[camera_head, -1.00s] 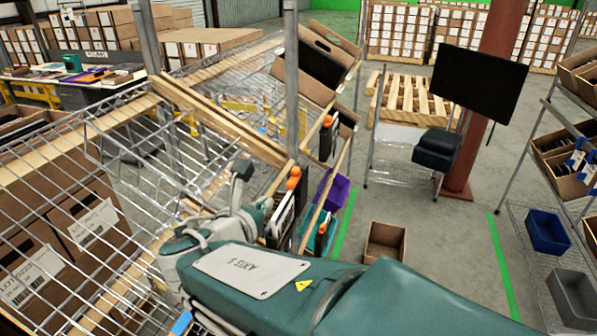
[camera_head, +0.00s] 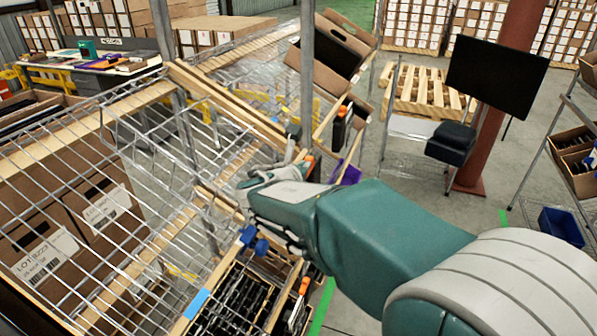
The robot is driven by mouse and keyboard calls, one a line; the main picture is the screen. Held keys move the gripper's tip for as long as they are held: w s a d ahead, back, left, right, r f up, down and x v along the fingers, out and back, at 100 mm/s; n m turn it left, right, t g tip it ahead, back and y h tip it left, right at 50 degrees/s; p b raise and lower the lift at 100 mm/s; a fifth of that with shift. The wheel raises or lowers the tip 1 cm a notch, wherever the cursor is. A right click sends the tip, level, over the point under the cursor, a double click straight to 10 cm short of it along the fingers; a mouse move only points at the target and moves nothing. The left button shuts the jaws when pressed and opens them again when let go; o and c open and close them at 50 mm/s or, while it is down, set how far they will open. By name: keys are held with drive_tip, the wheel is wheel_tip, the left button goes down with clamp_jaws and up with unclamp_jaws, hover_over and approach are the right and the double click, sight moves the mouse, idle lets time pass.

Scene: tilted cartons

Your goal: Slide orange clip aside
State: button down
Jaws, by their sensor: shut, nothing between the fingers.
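An orange clip (camera_head: 308,160) shows just beyond my forearm, at the wooden edge of the tilted shelf, partly covered by my arm. Another orange clip (camera_head: 342,111) sits farther back near the tilted open carton. A third orange clip (camera_head: 304,286) is on the near side of my arm, at the right edge of a carton of dark items (camera_head: 232,303).
Wire shelving (camera_head: 90,200) with wooden rails fills the left. A metal post (camera_head: 307,65) stands close behind my gripper. A tilted brown carton (camera_head: 335,50) is beyond it. Blue clips (camera_head: 252,241) sit below my wrist.

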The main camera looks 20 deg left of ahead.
sight(309, 156)
drive_tip(key=w, duration=0.4)
drive_tip(key=shift+w+d, duration=0.15)
drive_tip(key=shift+w, duration=0.1)
idle(0.3)
